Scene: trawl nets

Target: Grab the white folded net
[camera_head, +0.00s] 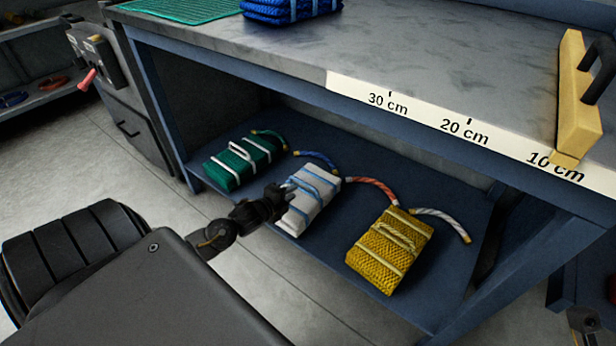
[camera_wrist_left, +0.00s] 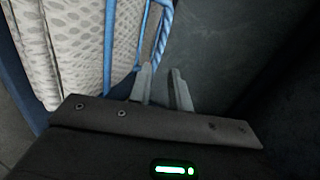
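The white folded net (camera_head: 306,200), tied with blue cord, lies on the lower shelf between a green and a yellow net. My left gripper (camera_head: 288,190) is at the left side of the white net, near its upper end. In the left wrist view the white net (camera_wrist_left: 70,50) fills the upper left, with a blue cord (camera_wrist_left: 163,35) beside it. There my left gripper (camera_wrist_left: 162,72) has its two fingers a little apart, with nothing clearly between them. The cord passes close to the left fingertip; I cannot tell whether they touch.
The green net (camera_head: 240,162) and yellow net (camera_head: 391,248) lie on the lower shelf (camera_head: 440,275). The workbench top (camera_head: 420,45) overhangs it, with a scale strip (camera_head: 455,127), a blue net (camera_head: 290,9) and a yellow block with a black handle (camera_head: 574,95). Blue legs frame the shelf.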

